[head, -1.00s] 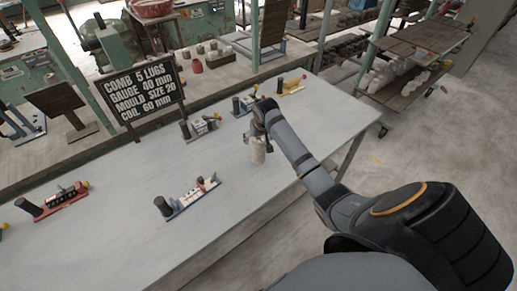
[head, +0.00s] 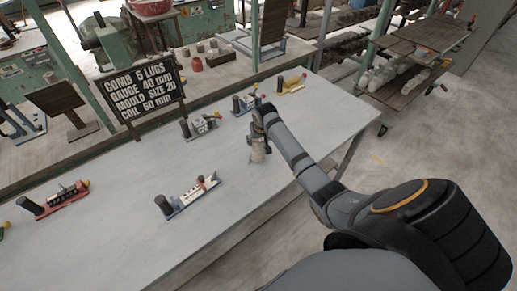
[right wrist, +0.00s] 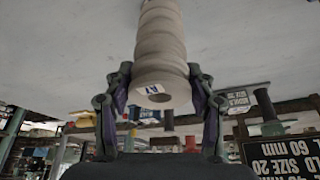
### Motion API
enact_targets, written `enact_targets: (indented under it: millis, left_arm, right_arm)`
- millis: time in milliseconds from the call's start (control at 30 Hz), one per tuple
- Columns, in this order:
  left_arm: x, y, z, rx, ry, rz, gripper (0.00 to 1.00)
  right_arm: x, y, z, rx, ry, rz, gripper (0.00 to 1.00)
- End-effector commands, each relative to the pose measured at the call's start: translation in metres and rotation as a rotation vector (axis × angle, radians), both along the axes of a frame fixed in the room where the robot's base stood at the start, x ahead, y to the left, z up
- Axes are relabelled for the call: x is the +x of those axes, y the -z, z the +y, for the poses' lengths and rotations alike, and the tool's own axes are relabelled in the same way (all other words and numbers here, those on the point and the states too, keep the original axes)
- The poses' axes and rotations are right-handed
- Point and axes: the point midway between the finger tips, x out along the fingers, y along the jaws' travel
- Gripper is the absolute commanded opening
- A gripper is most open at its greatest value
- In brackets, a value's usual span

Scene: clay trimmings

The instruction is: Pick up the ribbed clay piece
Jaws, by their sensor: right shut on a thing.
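The ribbed clay piece (head: 258,156) is a pale, upright cylinder near the right part of the table's front edge. In the right wrist view the clay piece (right wrist: 160,48) shows rounded ribs, and its near end has a hole and a small white tag with a dark mark. My right gripper (head: 258,143) is over its upper part, fingers on both sides. In the right wrist view my right gripper (right wrist: 161,88) is shut on the piece near that end. The far end runs to the table surface; whether it still touches is unclear. My left gripper is out of view.
The pale table (head: 120,225) carries several devices with dark cylinders, including a blue one (head: 187,196), a red one (head: 60,201) and a yellow one (head: 291,85). A black sign (head: 142,100) stands at the back edge. The table's middle is clear.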

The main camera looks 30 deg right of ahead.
Motion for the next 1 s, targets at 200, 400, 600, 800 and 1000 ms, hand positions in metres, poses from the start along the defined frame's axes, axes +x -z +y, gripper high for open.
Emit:
enact_targets:
  millis: [200,400,600,800,1000]
  left_arm:
    - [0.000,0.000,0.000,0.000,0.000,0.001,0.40]
    - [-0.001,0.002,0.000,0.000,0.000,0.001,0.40]
    - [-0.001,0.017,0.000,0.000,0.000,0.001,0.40]
    - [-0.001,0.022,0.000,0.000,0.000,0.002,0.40]
    - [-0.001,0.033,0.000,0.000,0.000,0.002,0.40]
  right_arm:
    - [0.001,-0.001,0.000,-0.001,0.000,-0.003,0.00]
    - [0.001,-0.004,0.000,-0.001,0.000,-0.003,0.00]
    - [0.002,-0.029,-0.001,-0.004,0.000,-0.009,0.00]
    - [-0.037,-0.077,0.007,-0.007,-0.004,-0.008,0.00]
    - [-0.090,-0.107,0.017,-0.011,-0.002,-0.001,0.00]
